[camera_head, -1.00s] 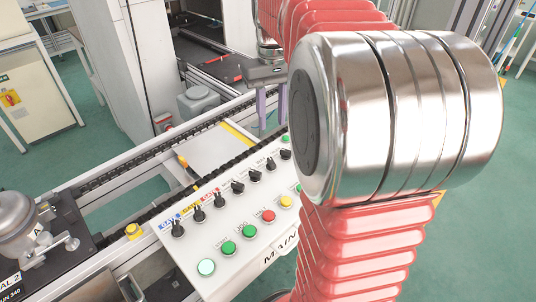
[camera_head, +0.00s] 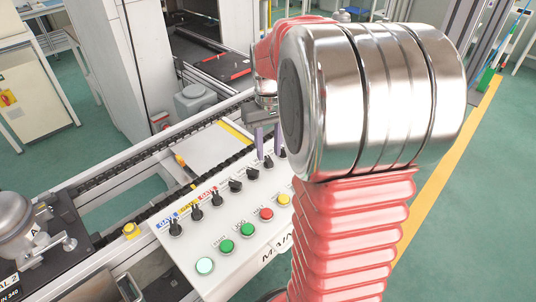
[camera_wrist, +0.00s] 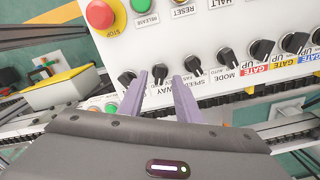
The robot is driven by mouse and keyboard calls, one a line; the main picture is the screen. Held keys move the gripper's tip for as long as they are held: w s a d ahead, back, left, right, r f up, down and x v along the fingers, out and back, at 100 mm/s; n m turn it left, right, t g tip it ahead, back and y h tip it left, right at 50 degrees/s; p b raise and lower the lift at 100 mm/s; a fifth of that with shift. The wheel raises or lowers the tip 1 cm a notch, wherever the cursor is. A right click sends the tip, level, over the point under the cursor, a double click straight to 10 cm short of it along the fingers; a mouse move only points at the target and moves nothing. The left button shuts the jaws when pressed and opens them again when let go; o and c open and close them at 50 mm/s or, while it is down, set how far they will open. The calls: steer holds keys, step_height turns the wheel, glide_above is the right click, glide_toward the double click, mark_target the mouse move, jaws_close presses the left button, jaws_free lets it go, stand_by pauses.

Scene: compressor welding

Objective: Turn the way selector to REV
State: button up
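The way selector (camera_wrist: 160,73) is a black knob on the white control panel, above the WAY label in the wrist view. My gripper (camera_wrist: 158,78) is open, with its two purple fingers spread on either side of this knob. A gap shows between the fingers and the knob; contact cannot be told. In the head view my gripper (camera_head: 268,147) points down at the far right end of the knob row. The knob's pointer position and the REV mark are not readable.
Similar black knobs stand close on both sides, including the SPEED knob (camera_wrist: 194,65) and an end knob (camera_wrist: 127,77). A red STOP button (camera_wrist: 99,14) and a RESET button sit higher in the wrist view. A conveyor rail (camera_head: 140,170) runs behind the panel.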

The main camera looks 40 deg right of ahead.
mark_target(269, 161)
steer(key=shift+f, duration=1.25)
steer(key=shift+c, duration=0.3)
